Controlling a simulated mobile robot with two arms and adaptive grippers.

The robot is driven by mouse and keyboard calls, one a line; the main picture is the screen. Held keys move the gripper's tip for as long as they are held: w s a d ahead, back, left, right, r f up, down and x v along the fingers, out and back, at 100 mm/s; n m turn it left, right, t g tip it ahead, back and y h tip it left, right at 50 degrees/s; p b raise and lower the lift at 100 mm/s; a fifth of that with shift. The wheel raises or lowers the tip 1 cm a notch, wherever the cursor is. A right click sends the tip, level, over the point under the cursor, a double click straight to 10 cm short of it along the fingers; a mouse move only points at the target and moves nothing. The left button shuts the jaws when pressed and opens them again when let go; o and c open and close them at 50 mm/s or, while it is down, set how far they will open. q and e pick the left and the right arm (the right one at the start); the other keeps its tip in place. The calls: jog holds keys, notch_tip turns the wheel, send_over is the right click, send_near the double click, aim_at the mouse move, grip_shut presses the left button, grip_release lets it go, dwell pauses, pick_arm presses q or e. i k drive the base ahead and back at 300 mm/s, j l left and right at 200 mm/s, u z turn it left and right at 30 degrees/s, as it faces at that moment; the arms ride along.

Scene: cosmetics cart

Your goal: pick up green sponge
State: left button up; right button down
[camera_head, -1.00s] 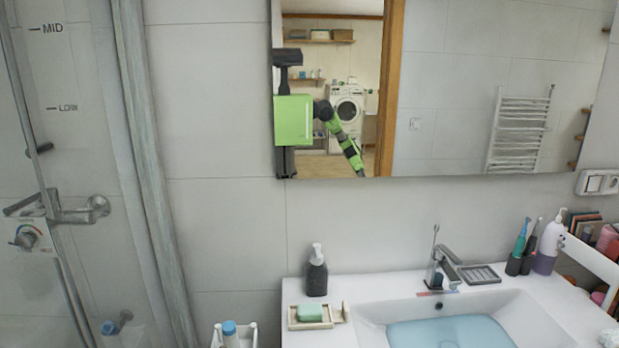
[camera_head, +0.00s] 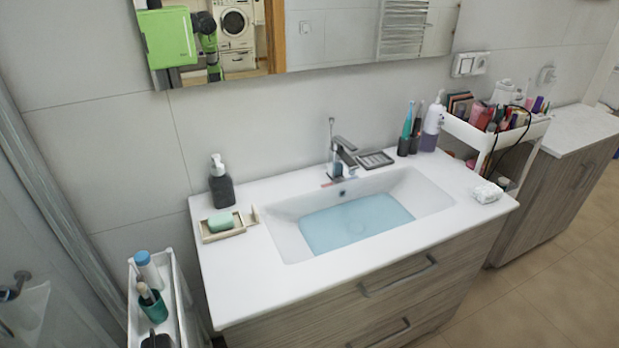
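The green sponge (camera_head: 221,221) is a small pale-green block. It lies in a beige soap tray (camera_head: 238,231) on the left part of the white sink counter (camera_head: 237,282), in front of a dark soap dispenser (camera_head: 220,184). Neither of my grippers shows directly in the head view. The mirror (camera_head: 340,30) reflects my green body and part of an arm, too small to read a gripper state.
The basin (camera_head: 357,222) holds bluish water, with a faucet (camera_head: 343,157) behind it. A narrow white cart (camera_head: 136,312) with bottles stands left of the counter. A crowded white cart (camera_head: 465,133) stands to the right. Tiled floor shows at the lower right.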

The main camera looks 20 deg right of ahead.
aim_at(485, 195)
jog(key=z, duration=1.75)
